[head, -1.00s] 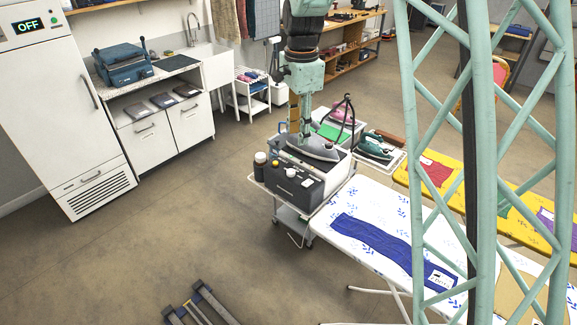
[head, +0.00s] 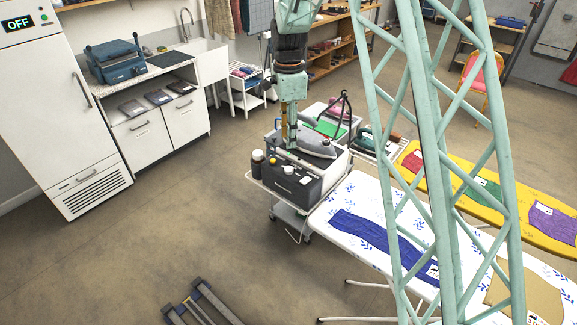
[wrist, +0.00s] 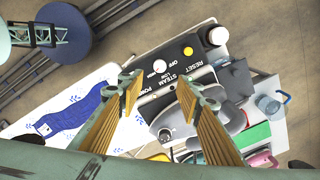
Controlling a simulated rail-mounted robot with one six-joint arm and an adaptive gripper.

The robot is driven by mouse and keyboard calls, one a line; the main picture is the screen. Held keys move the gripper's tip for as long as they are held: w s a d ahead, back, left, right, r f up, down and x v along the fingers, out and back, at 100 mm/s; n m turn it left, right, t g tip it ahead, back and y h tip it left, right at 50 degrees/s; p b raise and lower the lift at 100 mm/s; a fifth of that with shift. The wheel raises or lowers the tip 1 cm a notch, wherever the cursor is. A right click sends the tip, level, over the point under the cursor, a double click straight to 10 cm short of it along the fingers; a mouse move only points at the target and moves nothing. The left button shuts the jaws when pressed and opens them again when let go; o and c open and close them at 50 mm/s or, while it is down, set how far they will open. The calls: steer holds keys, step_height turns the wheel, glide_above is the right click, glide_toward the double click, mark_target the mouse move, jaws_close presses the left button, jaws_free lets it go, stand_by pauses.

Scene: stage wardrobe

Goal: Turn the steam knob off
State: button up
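The steam station (head: 300,187) is a dark grey box on a white cart, with an iron on top. Its front panel shows a yellow reset button, a white steam knob (head: 288,170) and a white part at the right. In the wrist view the steam knob (wrist: 160,67) is round and white, beside the OFF, LOW and STEAM lettering; its pointer is too small to read. My gripper (wrist: 160,78) is open and empty, its fingertips apart on either side of the knob in the picture. The gap in depth cannot be told. In the head view my gripper (head: 285,135) hangs over the station's top.
The iron (head: 318,147) rests on the station close to my gripper. A dark jar (head: 257,163) with a white cap stands at the station's left. The yellow reset button (wrist: 188,50) is beside the knob. A white ironing board (head: 335,205) with blue cloth lies to the right.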

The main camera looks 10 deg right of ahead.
mark_target(289, 168)
steer(key=shift+f, duration=0.1)
steer(key=shift+f+p, duration=0.8)
steer(key=shift+f, duration=6)
steer(key=c, duration=0.9)
